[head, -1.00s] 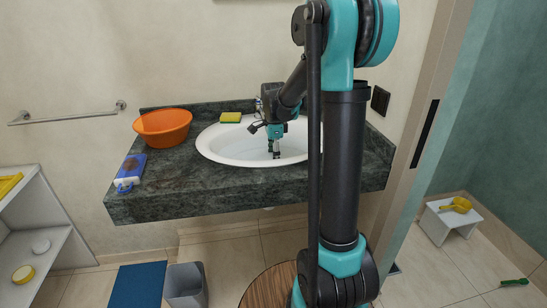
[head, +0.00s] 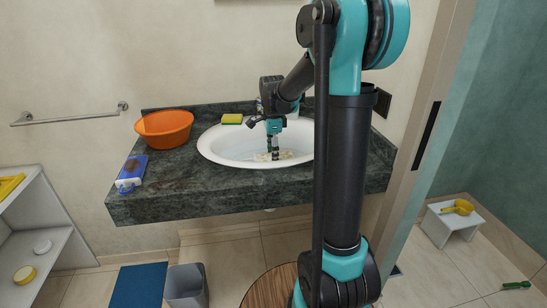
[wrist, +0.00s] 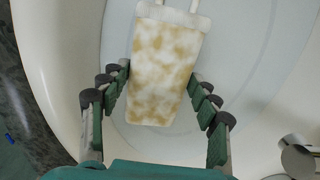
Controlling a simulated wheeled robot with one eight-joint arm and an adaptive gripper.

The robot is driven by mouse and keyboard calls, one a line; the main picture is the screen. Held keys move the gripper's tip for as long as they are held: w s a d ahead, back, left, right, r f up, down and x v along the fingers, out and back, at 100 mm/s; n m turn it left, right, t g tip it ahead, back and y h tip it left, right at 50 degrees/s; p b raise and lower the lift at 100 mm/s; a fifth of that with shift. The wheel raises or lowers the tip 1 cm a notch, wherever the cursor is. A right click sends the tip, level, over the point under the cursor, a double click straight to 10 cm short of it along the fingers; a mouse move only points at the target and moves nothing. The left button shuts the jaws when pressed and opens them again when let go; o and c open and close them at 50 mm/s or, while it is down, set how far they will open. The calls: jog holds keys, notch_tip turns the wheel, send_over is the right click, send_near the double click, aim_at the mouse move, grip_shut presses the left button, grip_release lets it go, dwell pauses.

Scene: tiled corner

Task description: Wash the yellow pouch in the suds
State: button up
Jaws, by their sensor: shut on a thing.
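The pouch (wrist: 164,55) is a flat pale piece mottled white and yellow-brown, with two pale strap ends at its top edge in the wrist view. My gripper (wrist: 159,75) has its fingers on both sides of it and is shut on it. In the head view the gripper (head: 275,154) points down into the white washbasin (head: 216,155), with the pouch (head: 287,155) low in the bowl at its fingertips. Whether the white patches are foam, I cannot tell. No separate suds stand out in the basin.
A yellow-green sponge (head: 232,118) lies at the basin's back rim. A metal fitting (wrist: 298,155) shows at the wrist view's lower right.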

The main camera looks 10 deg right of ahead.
jog(key=shift+r, duration=4.15)
jog(key=shift+r, duration=2)
